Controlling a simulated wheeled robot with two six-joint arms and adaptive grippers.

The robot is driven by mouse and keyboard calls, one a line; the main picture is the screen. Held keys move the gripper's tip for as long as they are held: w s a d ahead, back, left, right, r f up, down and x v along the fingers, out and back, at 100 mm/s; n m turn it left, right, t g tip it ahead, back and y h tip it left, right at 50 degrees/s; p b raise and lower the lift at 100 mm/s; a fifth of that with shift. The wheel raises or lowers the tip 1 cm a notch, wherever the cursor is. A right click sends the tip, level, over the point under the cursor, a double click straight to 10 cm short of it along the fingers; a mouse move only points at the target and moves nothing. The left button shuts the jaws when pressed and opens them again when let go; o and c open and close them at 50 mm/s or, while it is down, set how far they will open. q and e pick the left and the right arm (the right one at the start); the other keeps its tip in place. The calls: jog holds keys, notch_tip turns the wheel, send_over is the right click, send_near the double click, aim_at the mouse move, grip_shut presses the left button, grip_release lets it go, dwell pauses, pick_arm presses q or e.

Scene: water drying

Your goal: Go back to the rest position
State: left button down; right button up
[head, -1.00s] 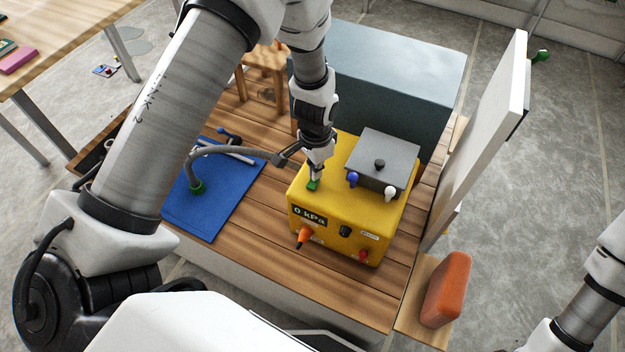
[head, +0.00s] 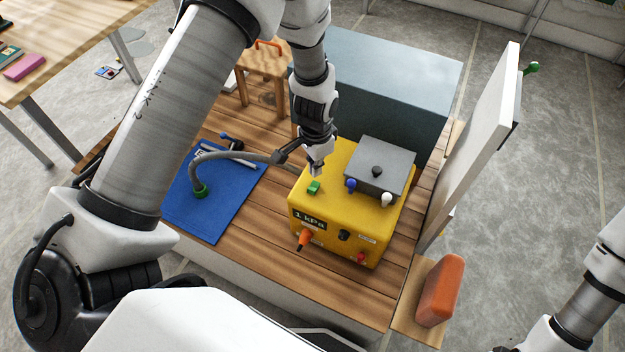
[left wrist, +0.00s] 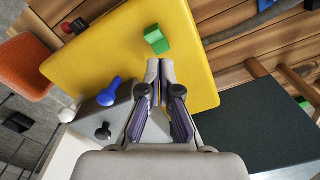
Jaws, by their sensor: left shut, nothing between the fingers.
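My left gripper (head: 317,170) is shut and empty. It hangs just above and behind the green switch (head: 314,187) on top of the yellow box (head: 330,205), apart from it. In the left wrist view my left fingertips (left wrist: 160,66) are together, with the green switch (left wrist: 157,39) just beyond them on the yellow top (left wrist: 110,50). The box's front display reads 1 kPa. Part of my right arm shows at the lower right of the head view; its gripper is out of the picture.
A grey lidded block (head: 385,162) with blue and white knobs is on the box. A grey hose runs from the box to the blue mat (head: 215,215). A large blue-grey block (head: 390,75) stands behind, a white upright panel (head: 480,140) and orange block (head: 440,290) at right.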

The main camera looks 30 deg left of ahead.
pick_arm(q)
notch_tip(320, 180, up, 2)
jog(key=shift+r+p, duration=0.2)
jog(key=shift+p, duration=0.55)
jog(key=shift+f, duration=0.1)
jog(key=shift+s+f, duration=0.1)
jog(key=shift+g, duration=0.7)
jog(key=s+f, duration=0.4)
jog(key=shift+s, duration=0.2)
jog(key=s+f+n, duration=0.3)
jog(key=s, duration=0.6)
jog(key=s+f+n+t, duration=0.1)
jog(key=s+f+n, duration=0.1)
jog(key=s, duration=0.8)
jog(key=shift+a+f+n, duration=0.4)
jog(key=shift+a+f, duration=0.05)
jog(key=shift+f, duration=0.2)
